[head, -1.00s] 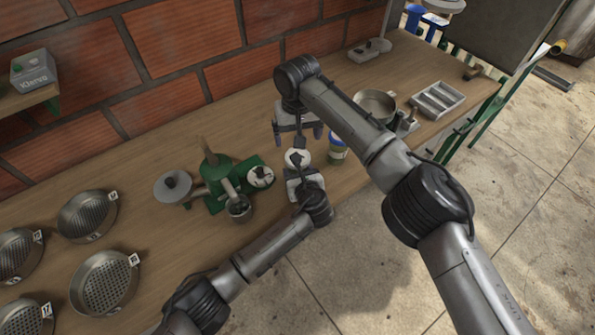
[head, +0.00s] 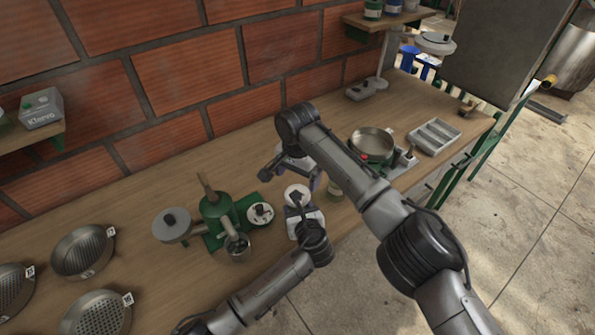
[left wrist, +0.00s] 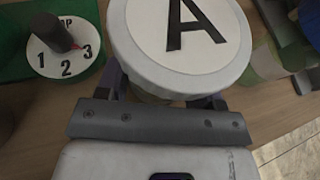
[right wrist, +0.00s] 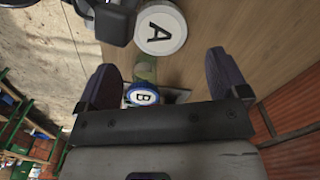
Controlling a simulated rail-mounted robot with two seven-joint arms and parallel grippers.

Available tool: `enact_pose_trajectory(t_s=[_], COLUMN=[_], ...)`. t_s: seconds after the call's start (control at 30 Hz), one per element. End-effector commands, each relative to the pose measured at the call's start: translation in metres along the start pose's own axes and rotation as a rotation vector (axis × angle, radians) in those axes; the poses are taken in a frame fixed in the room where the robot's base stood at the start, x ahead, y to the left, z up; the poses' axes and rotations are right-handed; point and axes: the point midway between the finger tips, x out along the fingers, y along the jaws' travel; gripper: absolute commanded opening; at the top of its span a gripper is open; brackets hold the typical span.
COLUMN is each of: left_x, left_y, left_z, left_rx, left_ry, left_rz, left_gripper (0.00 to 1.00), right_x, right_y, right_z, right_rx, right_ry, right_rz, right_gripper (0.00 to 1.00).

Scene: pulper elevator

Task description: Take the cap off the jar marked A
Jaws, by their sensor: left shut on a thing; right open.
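The jar marked A shows its white cap with a black A (left wrist: 185,32) from above in the left wrist view. The cap sits on the jar, and the jar body below is mostly hidden. My left gripper (left wrist: 160,92) is shut on the jar, below the cap. In the head view the cap (head: 297,195) is at the front of the bench, with my left gripper (head: 299,212) just in front. My right gripper (head: 292,172) is open and empty behind the cap. In the right wrist view the A cap (right wrist: 160,28) lies beyond its open fingers (right wrist: 165,80).
A jar marked B (right wrist: 142,94) stands close by, right of jar A; the head view shows part of it (head: 335,190). A green pulper (head: 218,208) with a numbered dial (head: 260,214) stands to the left. A metal pan (head: 372,143) and a divided tray (head: 435,136) are at the right.

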Motion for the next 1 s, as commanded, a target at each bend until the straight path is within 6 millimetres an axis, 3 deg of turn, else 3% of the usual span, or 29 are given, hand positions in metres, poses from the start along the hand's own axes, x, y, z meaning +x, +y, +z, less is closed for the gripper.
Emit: enact_pose_trajectory(t_s=[0.3,0.5,0.93,1.0], left_x=[0.000,0.000,0.000,0.000], left_y=[0.000,0.000,0.000,0.000], left_z=[0.000,0.000,-0.001,-0.001], left_rx=[0.000,0.000,0.000,0.000], left_ry=[0.001,0.001,0.001,0.001], left_rz=[0.000,0.000,0.000,0.000], left_gripper=[0.00,0.00,0.00,0.00], right_x=[0.044,0.061,0.068,0.068], right_y=[0.001,0.000,0.000,0.000], right_z=[0.000,0.000,0.000,0.000], right_rx=[0.002,0.000,0.000,0.000], right_ry=[-0.001,-0.002,-0.001,-0.001], right_rz=[0.002,0.002,0.000,0.000], right_gripper=[0.93,0.93,0.93,0.88])
